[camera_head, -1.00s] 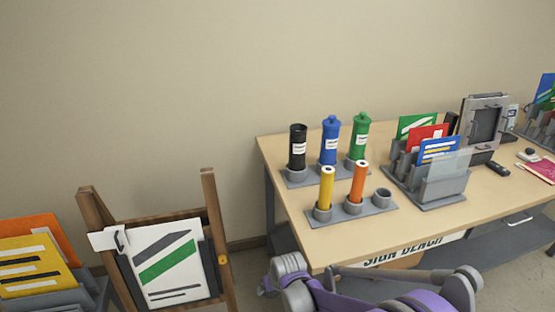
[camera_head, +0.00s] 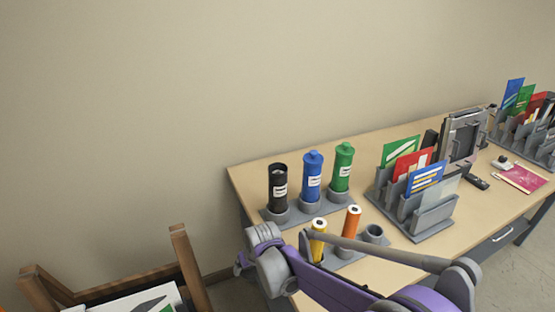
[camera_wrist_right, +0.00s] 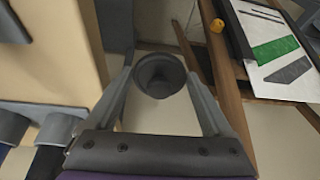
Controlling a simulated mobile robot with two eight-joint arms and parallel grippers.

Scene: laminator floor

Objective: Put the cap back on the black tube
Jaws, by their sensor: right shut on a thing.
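The black tube (camera_head: 278,183) stands upright in a grey socket at the left end of the back rack, with a white label and an open dark top. My right gripper (camera_head: 243,265) is by the left edge of the bench, in front of and lower in the picture than the black tube. In the right wrist view its two fingers (camera_wrist_right: 160,85) are shut on a dark round cap (camera_wrist_right: 160,75), whose hollow side faces the camera. The cap is not clearly visible in the head view. My left gripper is not in view.
Capped blue (camera_head: 312,178) and green (camera_head: 343,168) tubes stand beside the black one. Yellow (camera_head: 318,240) and orange (camera_head: 350,222) rolls stand in the front rack, partly behind my right arm. A card sorter (camera_head: 430,222) is to the right. A wooden easel (camera_head: 190,265) stands left of the bench.

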